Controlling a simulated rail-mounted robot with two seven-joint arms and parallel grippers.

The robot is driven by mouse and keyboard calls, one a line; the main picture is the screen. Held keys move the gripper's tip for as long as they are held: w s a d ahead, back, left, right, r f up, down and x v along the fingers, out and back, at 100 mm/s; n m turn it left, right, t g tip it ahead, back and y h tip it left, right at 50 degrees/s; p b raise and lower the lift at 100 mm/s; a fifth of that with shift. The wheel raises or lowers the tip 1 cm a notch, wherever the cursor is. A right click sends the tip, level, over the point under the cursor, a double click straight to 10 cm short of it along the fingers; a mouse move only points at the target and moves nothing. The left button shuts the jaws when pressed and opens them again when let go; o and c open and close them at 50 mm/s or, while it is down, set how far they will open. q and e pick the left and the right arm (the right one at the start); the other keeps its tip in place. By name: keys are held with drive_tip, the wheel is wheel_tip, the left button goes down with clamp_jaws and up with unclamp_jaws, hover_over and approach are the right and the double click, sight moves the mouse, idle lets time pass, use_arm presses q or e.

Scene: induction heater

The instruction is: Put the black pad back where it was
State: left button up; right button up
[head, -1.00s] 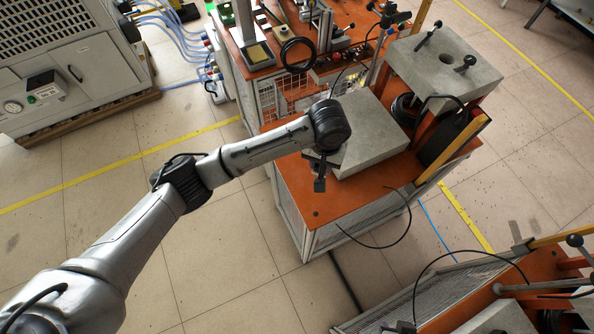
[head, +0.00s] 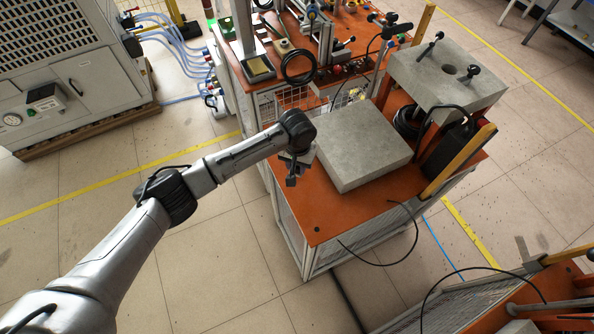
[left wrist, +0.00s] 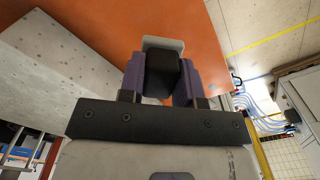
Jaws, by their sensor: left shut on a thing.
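My left gripper (head: 291,166) is at the left edge of the orange table, beside the grey stone block. In the left wrist view its two purple fingers (left wrist: 160,80) are shut on a dark block-shaped thing, which looks like the black pad (left wrist: 161,70). In the head view a small dark piece (head: 291,181) hangs at the gripper's end. A pale grey patch (left wrist: 163,44) shows just beyond the pad in the wrist view; I cannot tell what it is. My right gripper is not in view.
The flat grey block (head: 362,145) lies on the orange table (head: 325,222), whose front part is clear apart from a black cable (head: 412,225). A raised stone slab (head: 445,72) with two black knobs stands at the right. A second orange table (head: 560,285) is at lower right.

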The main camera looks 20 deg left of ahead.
sight(297, 170)
use_arm(q)
drive_tip(key=shift+f+b, duration=0.4)
drive_tip(key=shift+f, duration=1.65)
drive_tip(key=shift+f, duration=0.1)
drive_tip(key=o, duration=0.9)
drive_tip(key=shift+c, duration=0.2)
drive_tip(key=shift+r, duration=0.3)
wheel_tip(297, 170, up, 10)
drive_tip(key=shift+f+p, duration=0.15)
drive_tip(key=shift+p, duration=0.8)
drive_tip(key=shift+r, duration=1)
